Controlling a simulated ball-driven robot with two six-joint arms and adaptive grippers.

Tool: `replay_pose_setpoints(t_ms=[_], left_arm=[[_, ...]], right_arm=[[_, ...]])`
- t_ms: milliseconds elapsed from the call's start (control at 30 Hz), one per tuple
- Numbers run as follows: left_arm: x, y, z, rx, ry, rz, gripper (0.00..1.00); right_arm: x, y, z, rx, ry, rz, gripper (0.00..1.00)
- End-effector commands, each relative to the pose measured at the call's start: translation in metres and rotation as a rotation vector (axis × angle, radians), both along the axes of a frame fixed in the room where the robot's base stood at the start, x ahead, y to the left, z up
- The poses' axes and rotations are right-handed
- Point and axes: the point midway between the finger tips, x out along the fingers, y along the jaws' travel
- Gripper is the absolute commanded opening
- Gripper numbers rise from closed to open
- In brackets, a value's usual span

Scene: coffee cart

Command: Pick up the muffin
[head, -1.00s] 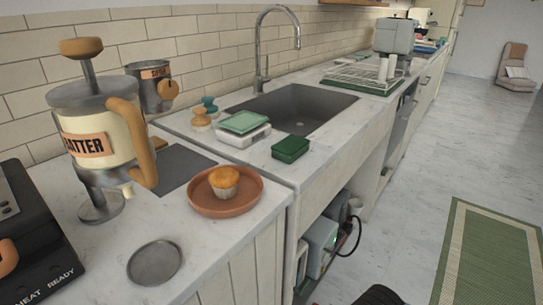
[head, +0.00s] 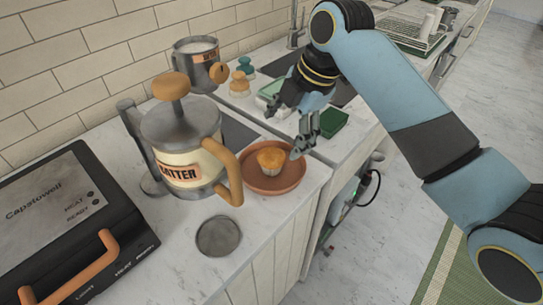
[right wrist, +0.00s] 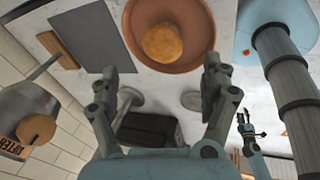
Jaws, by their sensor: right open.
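The muffin (head: 271,158) has an orange-brown top and a pale wrapper. It sits upright in a round terracotta dish (head: 286,183) on the counter. My right gripper (head: 284,132) is open and empty, above and just behind the dish on the sink side. In the right wrist view the muffin (right wrist: 162,43) lies ahead of the spread fingers (right wrist: 160,68), roughly centred between them and apart from both. My left gripper is outside the head view; what seems to be it (right wrist: 248,130) shows small in the right wrist view, too small to read its jaws.
The batter dispenser (head: 182,135) stands close left of the dish. A grey disc (head: 218,236) lies in front of it, and a black waffle maker (head: 60,215) is at the left. A green sponge (head: 333,121) and the sink are behind. The counter's edge is right of the dish.

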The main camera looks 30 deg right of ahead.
Motion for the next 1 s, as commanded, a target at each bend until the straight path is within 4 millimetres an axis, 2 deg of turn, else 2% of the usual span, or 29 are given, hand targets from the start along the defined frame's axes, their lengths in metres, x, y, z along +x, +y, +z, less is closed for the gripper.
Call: replay_pose_setpoints(t_ms=[100, 367, 633, 900, 933, 1000], left_arm=[[0.003, 0.001, 0.001, 0.001, -0.005, 0.000, 0.40], [0.005, 0.002, 0.004, 0.002, -0.008, -0.001, 0.40], [0.006, 0.002, 0.011, 0.003, -0.009, -0.001, 0.40], [0.005, 0.002, 0.011, 0.003, -0.009, -0.001, 0.40], [0.005, 0.002, 0.011, 0.003, -0.009, -0.001, 0.40], [0.005, 0.002, 0.011, 0.003, -0.008, -0.001, 0.40]], right_arm=[[0.005, 0.005, -0.021, 0.002, 0.004, -0.002, 0.81], [0.010, 0.009, -0.044, 0.001, 0.005, -0.003, 0.81], [0.019, 0.017, -0.082, 0.001, 0.004, -0.003, 0.81], [0.020, 0.018, -0.088, 0.000, 0.002, -0.004, 0.81], [0.021, 0.018, -0.088, 0.000, 0.002, -0.004, 0.80], [0.020, 0.018, -0.088, 0.000, 0.002, -0.004, 0.71]])
